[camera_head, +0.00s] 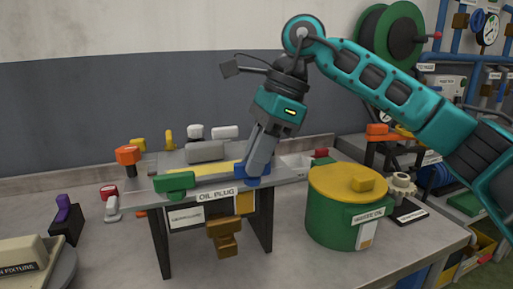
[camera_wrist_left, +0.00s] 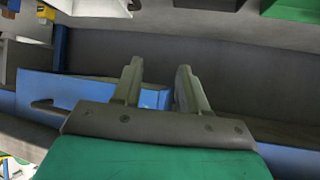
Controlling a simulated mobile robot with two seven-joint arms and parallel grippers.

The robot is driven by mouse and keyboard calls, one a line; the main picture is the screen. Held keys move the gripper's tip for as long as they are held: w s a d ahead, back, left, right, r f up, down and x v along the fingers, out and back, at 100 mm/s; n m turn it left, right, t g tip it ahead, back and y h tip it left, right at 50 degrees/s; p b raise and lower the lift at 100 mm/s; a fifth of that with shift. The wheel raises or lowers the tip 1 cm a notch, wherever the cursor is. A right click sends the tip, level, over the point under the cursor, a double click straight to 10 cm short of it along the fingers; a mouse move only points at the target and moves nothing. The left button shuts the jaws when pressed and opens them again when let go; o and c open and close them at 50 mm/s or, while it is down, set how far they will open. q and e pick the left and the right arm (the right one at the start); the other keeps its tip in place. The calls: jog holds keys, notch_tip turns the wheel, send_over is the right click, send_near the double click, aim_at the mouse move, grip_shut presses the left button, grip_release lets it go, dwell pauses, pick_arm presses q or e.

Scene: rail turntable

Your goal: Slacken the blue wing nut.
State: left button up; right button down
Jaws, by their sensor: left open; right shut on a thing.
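The blue wing nut (camera_head: 247,176) sits at the right end of the raised grey stand's front edge. My right gripper (camera_head: 256,168) points down onto it from above, and its fingers are shut on it. The fingers hide part of the nut. My left gripper does not show in the head view. In the left wrist view my left gripper (camera_wrist_left: 160,90) is open, with nothing between its fingers. It faces a grey surface and a blue part behind it.
A green handle (camera_head: 174,184) and an orange knob (camera_head: 127,155) are on the stand's left. A brown plug (camera_head: 224,238) hangs below the "OIL PLUG" label. A green drum with a yellow lid (camera_head: 340,184) stands close on the right.

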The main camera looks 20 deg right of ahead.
pick_arm(q)
jog(key=shift+r, duration=0.1)
pick_arm(e)
jog(key=shift+s+f, duration=0.1)
jog(key=shift+f, duration=0.15)
jog(key=c, duration=1.3)
grip_release()
jog(key=shift+o, duration=0.9)
jog(key=shift+r, duration=0.1)
pick_arm(q)
jog(key=shift+s+a+r+p, duration=0.3)
jog(key=shift+a+p, duration=0.2)
jog(key=shift+p, duration=0.45)
pick_arm(e)
jog(key=v, duration=1.3)
pick_arm(q)
jog(key=shift+d, duration=0.1)
pick_arm(e)
jog(key=shift+a, duration=0.15)
